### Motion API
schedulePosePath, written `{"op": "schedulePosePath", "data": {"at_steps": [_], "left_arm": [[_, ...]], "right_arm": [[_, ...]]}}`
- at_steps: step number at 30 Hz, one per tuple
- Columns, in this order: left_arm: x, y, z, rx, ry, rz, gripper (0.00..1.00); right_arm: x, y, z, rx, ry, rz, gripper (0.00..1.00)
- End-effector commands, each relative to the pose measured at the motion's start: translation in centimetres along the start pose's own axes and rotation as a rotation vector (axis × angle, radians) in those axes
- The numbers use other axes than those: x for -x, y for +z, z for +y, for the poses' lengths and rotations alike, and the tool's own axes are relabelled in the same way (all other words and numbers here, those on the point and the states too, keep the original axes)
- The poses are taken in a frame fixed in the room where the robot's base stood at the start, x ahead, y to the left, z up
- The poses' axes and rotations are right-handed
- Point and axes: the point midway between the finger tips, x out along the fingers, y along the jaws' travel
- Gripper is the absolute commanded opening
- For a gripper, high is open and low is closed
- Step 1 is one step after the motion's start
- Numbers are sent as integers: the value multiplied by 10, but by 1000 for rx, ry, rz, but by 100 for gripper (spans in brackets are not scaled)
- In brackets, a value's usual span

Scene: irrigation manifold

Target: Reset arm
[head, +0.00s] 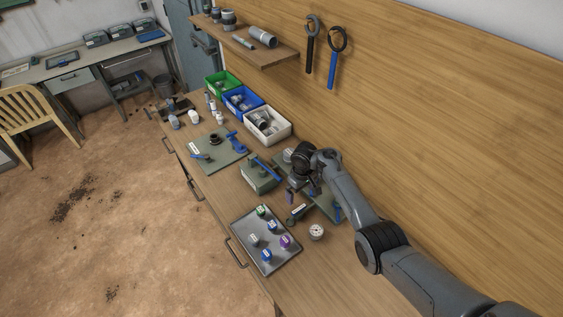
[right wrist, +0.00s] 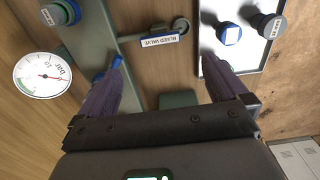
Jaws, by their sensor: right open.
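My right arm (head: 350,192) reaches in from the right over the bench. My right gripper (head: 291,198) is open and empty above the bench. In the right wrist view its two purple fingers (right wrist: 162,75) are spread wide with nothing between them. A part labelled bleed valve (right wrist: 160,41) lies beyond the fingertips, by a grey-green plate (right wrist: 95,30). A round gauge (right wrist: 42,73) sits left of the fingers; it also shows on the bench in the head view (head: 316,232). My left gripper is not in view.
A tray (head: 243,241) with several coloured caps lies at the near bench. A green fixture block (head: 259,180) and a plate with blue-handled parts (head: 222,158) stand farther along. Green (head: 222,87), blue (head: 242,110) and white (head: 270,138) bins line the wall. A shelf (head: 262,53) overhangs behind.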

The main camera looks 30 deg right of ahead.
Motion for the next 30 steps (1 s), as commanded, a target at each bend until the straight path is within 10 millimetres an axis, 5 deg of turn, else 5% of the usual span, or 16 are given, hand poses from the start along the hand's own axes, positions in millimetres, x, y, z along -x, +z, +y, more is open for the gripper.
{"op": "schedulePosePath", "data": {"at_steps": [8,14,22,30], "left_arm": [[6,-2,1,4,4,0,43],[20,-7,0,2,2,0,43],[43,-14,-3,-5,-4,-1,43],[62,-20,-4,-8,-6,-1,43]], "right_arm": [[-7,13,0,2,39,7,100],[-17,53,-14,19,127,40,100],[3,144,-76,71,184,134,100],[69,245,-149,92,119,236,100]]}}
